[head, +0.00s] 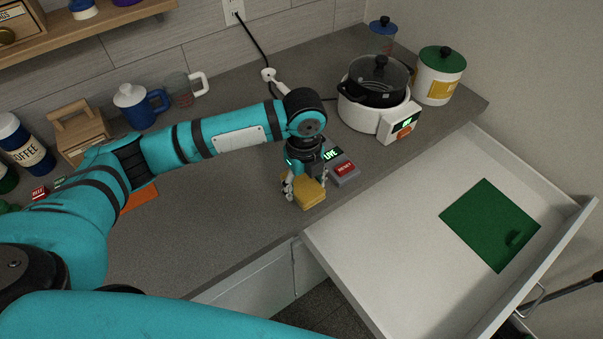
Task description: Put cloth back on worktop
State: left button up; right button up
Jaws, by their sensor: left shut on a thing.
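The yellow cloth (309,196) is a small, thick folded piece near the front edge of the grey worktop (225,225). My left gripper (304,190) points down over it and is shut on it. The fingers hide part of the cloth. I cannot tell whether its underside touches the worktop or is slightly above it. My right gripper is not in view.
A grey device with a red button (345,169) sits just behind the cloth. A white cooker (367,118) with a black pot stands at the back right. An open white drawer (385,265) holds a green mat (485,225). The worktop left of the cloth is clear.

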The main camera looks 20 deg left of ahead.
aim_at(302, 179)
pick_arm(q)
jog(key=w, duration=0.1)
jog(key=w+a, duration=0.1)
jog(key=w, duration=0.1)
jog(key=shift+w+a, duration=0.1)
jog(key=shift+w+a+f+p, duration=0.15)
jog(key=shift+w+p, duration=0.15)
jog(key=shift+w+f, duration=0.1)
jog(key=shift+f, duration=0.1)
notch_tip(302, 179, down, 2)
jog(key=shift+f+p, duration=0.1)
jog(key=shift+p, duration=0.6)
jog(key=shift+f, duration=0.55)
jog(key=o, duration=1.1)
jog(key=shift+f, duration=0.1)
